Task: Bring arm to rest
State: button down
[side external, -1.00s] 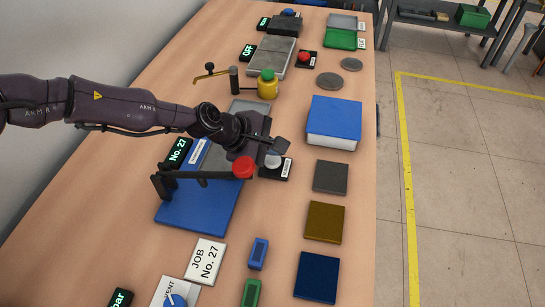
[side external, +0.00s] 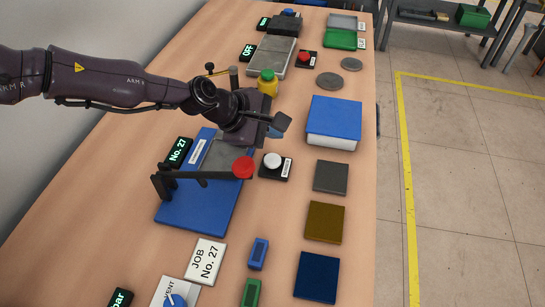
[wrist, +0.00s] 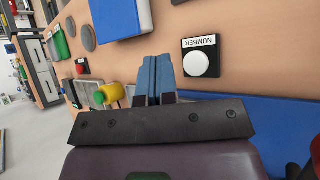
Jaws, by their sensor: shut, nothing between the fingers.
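My gripper (wrist: 155,80) shows in the wrist view with its blue fingers pressed together and nothing between them. In the side view my gripper (side external: 275,131) is above the table, just beyond the white push button (side external: 272,160), and mostly hidden behind its own body. The white button also shows in the wrist view (wrist: 196,63), on a black base marked NUMBER, apart from the fingers. A blue plate fixture (side external: 190,213) with a dark arm and a red knob (side external: 243,168) lies below and in front of my gripper.
A blue-topped white box (side external: 335,115) stands to the right. A yellow bottle with a green cap (side external: 267,84) stands just behind my gripper. Several square plates, including a brown one (side external: 324,222), line the right side. A JOB No. 27 card (side external: 205,261) lies in front.

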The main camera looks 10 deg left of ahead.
dwell(0.5)
jog(key=s+a+r+m+y, duration=0.1)
jog(key=s+a+r+m, duration=0.35)
jog(key=a+r, duration=0.6)
jog(key=s+a+r+m+y, duration=0.2)
jog(key=s+a+r+m, duration=0.4)
jog(key=r, duration=0.7)
jog(key=s+a+r+m+y, duration=0.1)
jog(key=s+a+r, duration=0.1)
jog(key=s+a, duration=0.45)
jog(key=s+a+r+m+y, duration=0.1)
jog(key=s+a+r+m, duration=0.15)
jog(key=s+a, duration=0.35)
jog(key=s+a+f+m+y, duration=0.2)
jog(key=s+a, duration=0.6)
jog(key=s, duration=0.3)
jog(key=shift+s+f, duration=0.4)
